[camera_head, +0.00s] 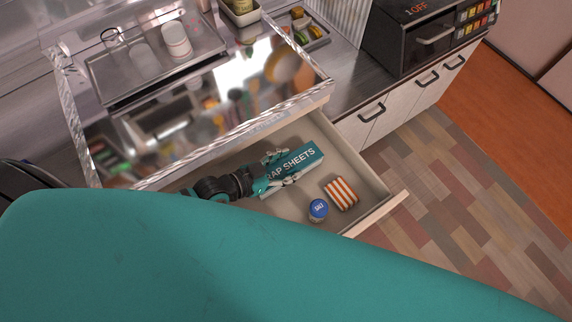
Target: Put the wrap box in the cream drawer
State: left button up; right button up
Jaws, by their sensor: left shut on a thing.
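The wrap box (305,157) is a long teal box lettered "RAP SHEETS" in the part that shows. It is inside or just over the open cream drawer (366,172); I cannot tell whether it touches the drawer floor. My left gripper (283,170) is shut on the wrap box, its fingers around the box's left part, hiding the start of the lettering. My right gripper is not in view. The near left part of the drawer is hidden by my teal body.
A blue-lidded jar (318,209) and an orange-and-white striped packet (341,194) are in the drawer near its front. A glossy glass-like panel (215,95) overhangs the drawer's back. A black oven (415,35) stands on the counter at right.

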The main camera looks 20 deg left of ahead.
pick_arm(q)
jog(key=o, duration=1.3)
jog(key=shift+f, duration=0.1)
jog(key=shift+r, duration=0.25)
jog(key=p+v, duration=0.1)
jog(key=v, duration=1.1)
jog(key=shift+d, duration=0.1)
